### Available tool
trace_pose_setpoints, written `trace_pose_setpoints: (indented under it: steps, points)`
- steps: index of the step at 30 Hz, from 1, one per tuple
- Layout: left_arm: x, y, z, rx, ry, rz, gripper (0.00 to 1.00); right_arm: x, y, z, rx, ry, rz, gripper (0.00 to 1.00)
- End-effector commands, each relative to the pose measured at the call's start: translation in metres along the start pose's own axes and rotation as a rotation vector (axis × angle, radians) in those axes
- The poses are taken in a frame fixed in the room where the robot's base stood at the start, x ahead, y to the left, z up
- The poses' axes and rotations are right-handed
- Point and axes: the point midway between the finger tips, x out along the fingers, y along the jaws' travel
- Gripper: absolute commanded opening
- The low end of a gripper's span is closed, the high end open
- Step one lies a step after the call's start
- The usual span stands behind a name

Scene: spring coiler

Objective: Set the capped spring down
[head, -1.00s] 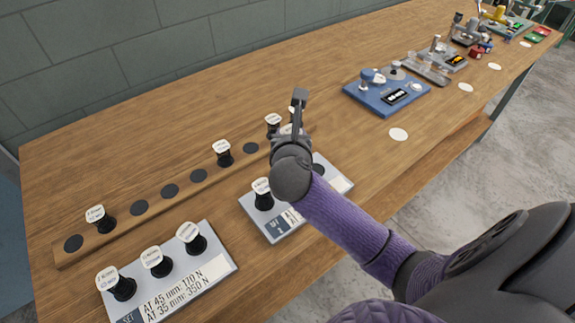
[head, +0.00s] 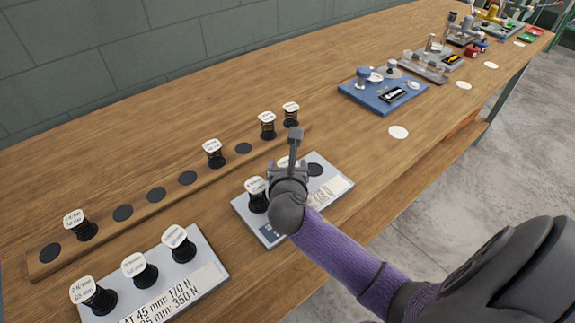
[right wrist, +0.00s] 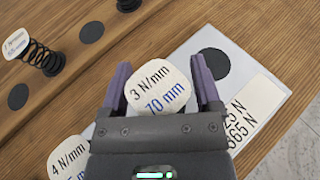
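My right gripper (head: 291,153) is over the middle of the grey two-line plate (head: 338,186) on the bench. In the right wrist view its two purple fingers (right wrist: 160,80) stand on either side of a white cap marked 3 N/mm, 70 mm (right wrist: 158,92), closed on the capped spring. The spring's body is hidden under the cap, so I cannot tell whether its foot touches the plate. A capped spring (head: 256,190) stands to its left on the plate. An empty black disc (head: 315,170) lies to its right. My left gripper is out of view.
A wooden rail (head: 140,228) behind holds several capped springs and bare black discs. Another grey plate (head: 216,268) with 3 capped springs stands at the front left.

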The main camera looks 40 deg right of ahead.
Motion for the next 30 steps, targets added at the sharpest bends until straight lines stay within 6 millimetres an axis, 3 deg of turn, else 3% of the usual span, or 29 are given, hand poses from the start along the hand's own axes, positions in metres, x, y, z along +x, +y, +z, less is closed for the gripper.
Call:
trace_pose_setpoints:
  steps: [11,24,30]
  points:
    - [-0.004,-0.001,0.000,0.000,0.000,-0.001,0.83,-0.008,0.000,0.003,0.000,0.000,0.002,0.83]
    - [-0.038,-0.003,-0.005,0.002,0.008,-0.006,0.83,-0.098,0.000,0.004,0.002,0.001,0.001,0.83]
    - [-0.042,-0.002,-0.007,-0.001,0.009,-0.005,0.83,-0.119,0.000,0.003,0.001,-0.001,0.000,0.83]
